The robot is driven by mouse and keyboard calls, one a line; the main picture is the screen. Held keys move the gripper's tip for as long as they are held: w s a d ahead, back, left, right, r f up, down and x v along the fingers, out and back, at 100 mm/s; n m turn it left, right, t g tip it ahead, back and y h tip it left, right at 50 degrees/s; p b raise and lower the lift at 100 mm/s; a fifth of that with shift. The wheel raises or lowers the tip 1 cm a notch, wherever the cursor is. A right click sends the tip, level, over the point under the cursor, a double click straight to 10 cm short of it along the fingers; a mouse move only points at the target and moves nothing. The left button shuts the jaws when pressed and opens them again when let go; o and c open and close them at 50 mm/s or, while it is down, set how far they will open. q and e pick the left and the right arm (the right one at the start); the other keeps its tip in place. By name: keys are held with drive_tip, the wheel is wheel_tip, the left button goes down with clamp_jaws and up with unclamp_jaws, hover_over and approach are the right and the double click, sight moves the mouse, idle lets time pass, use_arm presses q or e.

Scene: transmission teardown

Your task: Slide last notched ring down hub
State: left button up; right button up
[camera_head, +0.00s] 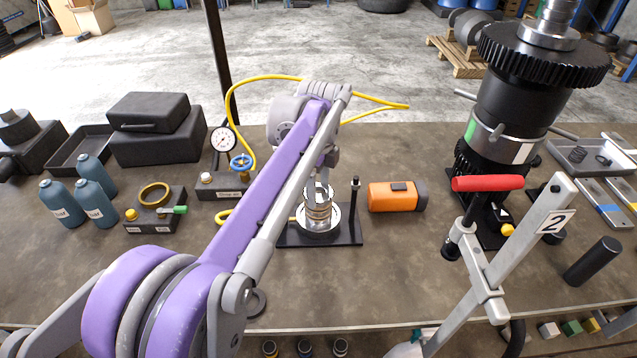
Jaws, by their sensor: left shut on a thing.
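The hub (318,222) stands upright on a black base plate (290,238) at the middle of the table, with bright and brownish rings stacked around it. My left gripper (322,178) points down right over the hub's top, partly hidden by my purple forearm. It is shut on a notched ring (317,190), which is around or just above the top of the hub; I cannot tell its exact height. The ring's notches are too small to make out. My right gripper is not in view.
A thin black post (354,195) rises from the plate's right side. An orange box-shaped tool (392,196) lies to the right. A gauge with a yellow hose (243,90) stands to the left. A red-handled clamp (487,183) and a tall geared assembly (515,105) fill the right.

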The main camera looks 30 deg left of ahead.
use_arm(q)
drive_tip(key=shift+f, duration=0.2)
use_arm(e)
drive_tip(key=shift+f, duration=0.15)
use_arm(q)
drive_tip(key=o, duration=1.5)
wheel_tip(320, 180, up, 18)
drive_tip(key=p, duration=0.3)
drive_tip(key=shift+s, duration=0.1)
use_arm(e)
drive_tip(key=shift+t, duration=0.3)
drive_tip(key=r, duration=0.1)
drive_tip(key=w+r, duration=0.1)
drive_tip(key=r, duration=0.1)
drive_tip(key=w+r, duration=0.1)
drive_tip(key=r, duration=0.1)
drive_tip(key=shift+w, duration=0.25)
